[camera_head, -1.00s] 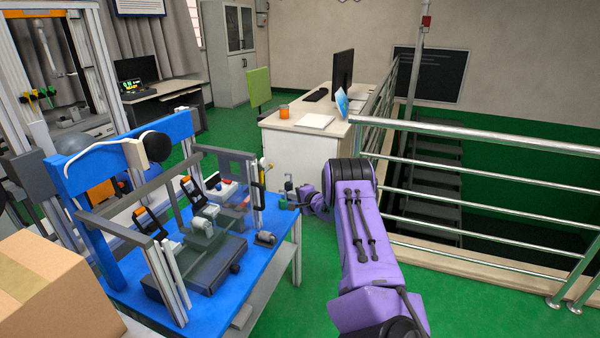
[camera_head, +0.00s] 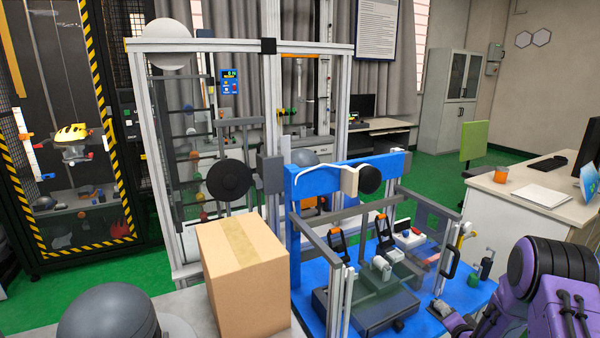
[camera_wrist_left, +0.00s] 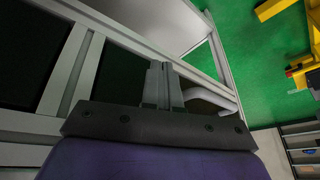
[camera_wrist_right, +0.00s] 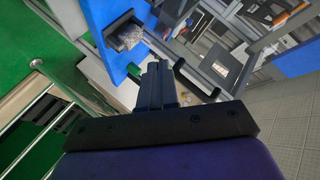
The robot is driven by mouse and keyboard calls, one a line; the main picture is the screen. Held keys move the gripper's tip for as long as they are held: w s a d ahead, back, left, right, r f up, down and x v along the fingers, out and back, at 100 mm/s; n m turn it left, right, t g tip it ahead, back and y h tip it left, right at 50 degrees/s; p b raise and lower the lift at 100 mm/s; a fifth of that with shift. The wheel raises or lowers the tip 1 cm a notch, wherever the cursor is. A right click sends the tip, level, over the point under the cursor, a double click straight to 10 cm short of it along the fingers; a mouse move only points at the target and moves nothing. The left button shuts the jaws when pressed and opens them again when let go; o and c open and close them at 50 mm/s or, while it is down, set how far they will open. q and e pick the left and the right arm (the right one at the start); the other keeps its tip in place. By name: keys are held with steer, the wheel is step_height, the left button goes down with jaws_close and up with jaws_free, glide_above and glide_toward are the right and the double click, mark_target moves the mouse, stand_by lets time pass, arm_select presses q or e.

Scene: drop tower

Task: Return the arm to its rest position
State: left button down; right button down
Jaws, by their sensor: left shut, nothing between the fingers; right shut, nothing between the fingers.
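My right arm (camera_head: 550,285) is purple with a black joint and comes in at the lower right of the head view. Its wrist is low, beside the right end of the blue bench (camera_head: 472,297); its fingertips are hard to make out there. In the right wrist view my right gripper (camera_wrist_right: 157,68) is shut and empty, close to a grey rough-ended cylinder (camera_wrist_right: 125,36) on a blue panel. In the left wrist view my left gripper (camera_wrist_left: 160,72) is shut and empty, over a light metal frame (camera_wrist_left: 75,75). My left arm does not show in the head view.
A cardboard box (camera_head: 242,280) stands left of the blue bench, with a grey dome (camera_head: 108,315) further left. A white desk (camera_head: 520,210) stands at the right. Green floor is open behind. In the left wrist view a yellow part (camera_wrist_left: 275,8) is at the upper right.

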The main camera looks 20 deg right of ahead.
steer(key=s+a+f+n+g+y, duration=0.1)
steer(key=s+a+f+n+g, duration=0.15)
steer(key=a, duration=0.45)
steer(key=s+a+f+n+g, duration=0.1)
steer(key=s+a+f, duration=0.25)
steer(key=a, duration=0.45)
steer(key=s+a+f+n+g+y, duration=0.1)
steer(key=s+a+f+n+g, duration=0.1)
steer(key=s+a, duration=0.6)
steer(key=s+a+f+n+g+y, duration=0.1)
steer(key=s+a+f+n+g, duration=0.1)
steer(key=s+a, duration=0.6)
steer(key=s+f+n, duration=0.1)
steer(key=s+f, duration=0.1)
steer(key=s, duration=0.2)
steer(key=shift+s+a+f+n+g+y, duration=0.15)
steer(key=shift+a+f+n+g+y, duration=0.2)
steer(key=shift+y, duration=0.05)
